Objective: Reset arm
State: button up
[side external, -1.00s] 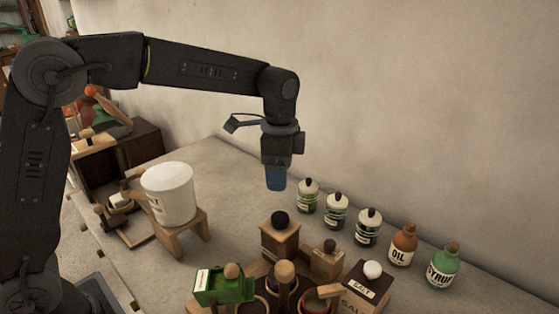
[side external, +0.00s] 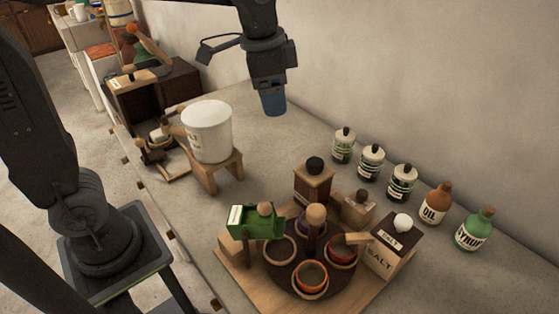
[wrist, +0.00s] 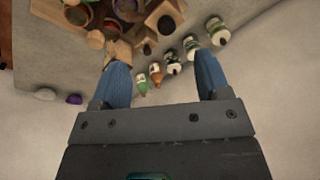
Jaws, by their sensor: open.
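My gripper (side external: 273,103) hangs in the air above the counter, close to the back wall, with its fingers pointing down. In the wrist view my gripper (wrist: 160,82) has its two blue fingers well apart with nothing held between them. The fingers are clear of every object below. The upper part of my arm is cut off by the top of the side view.
Below stand a white bucket (side external: 207,131) on a wooden stand (side external: 218,171), a round dark tray (side external: 310,277) with bowls, a salt box (side external: 390,249), several small jars, an oil bottle (side external: 435,204) and a syrup bottle (side external: 474,230).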

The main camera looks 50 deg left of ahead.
jog(key=s+a+f+n+t, duration=0.1)
jog(key=s+n, duration=0.2)
jog(key=s, duration=0.4)
jog(key=s+a+f+n+t, duration=0.2)
jog(key=s+n, duration=0.2)
jog(key=s, duration=0.4)
jog(key=shift+a+f, duration=0.25)
jog(key=shift+f, duration=0.05)
